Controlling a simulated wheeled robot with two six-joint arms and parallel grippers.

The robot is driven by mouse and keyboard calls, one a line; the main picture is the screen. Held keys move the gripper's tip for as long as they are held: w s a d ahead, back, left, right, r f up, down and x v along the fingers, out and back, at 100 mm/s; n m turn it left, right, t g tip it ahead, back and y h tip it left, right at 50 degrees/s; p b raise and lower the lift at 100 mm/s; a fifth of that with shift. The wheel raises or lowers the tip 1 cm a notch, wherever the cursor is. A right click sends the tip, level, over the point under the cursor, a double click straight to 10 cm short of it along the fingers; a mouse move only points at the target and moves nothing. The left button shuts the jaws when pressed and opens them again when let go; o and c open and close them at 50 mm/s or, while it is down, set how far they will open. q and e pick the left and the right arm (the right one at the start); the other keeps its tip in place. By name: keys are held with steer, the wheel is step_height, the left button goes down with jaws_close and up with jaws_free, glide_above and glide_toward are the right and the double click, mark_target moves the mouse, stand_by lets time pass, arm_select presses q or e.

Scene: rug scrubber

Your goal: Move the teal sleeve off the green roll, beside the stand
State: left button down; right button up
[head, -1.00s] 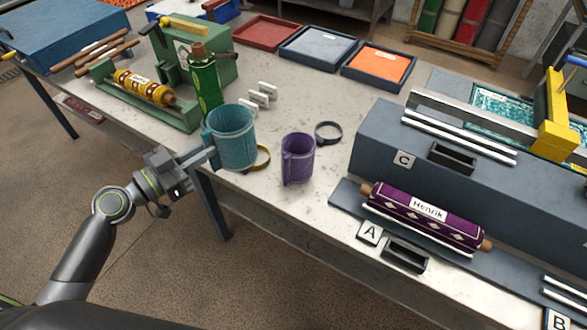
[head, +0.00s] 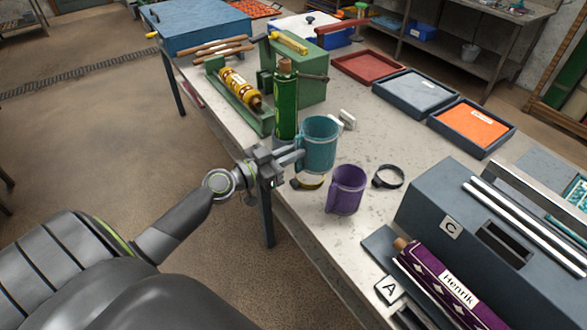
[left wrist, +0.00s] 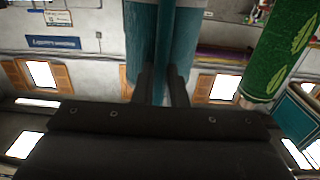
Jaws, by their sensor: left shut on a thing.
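The teal sleeve (head: 320,145) is an open cylinder with a side tab. My left gripper (head: 297,158) is shut on that tab at the sleeve's left side. In the left wrist view the sleeve (left wrist: 185,45) is at top centre, between the dark fingers (left wrist: 162,85). The green roll (head: 287,108) stands upright behind and left of the sleeve, and the sleeve is not around it. The roll's patterned side (left wrist: 285,45) shows at right in the left wrist view. I cannot tell whether the sleeve touches the table. My right gripper is out of view.
A green cradle with a yellow roll (head: 239,90) and a green box (head: 305,92) stand behind. A grey block (head: 440,205) is at right.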

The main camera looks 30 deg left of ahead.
arm_select(q)
step_height(320, 180, down, 4)
steer(key=shift+r+b, duration=0.15)
steer(key=shift+b, duration=0.45)
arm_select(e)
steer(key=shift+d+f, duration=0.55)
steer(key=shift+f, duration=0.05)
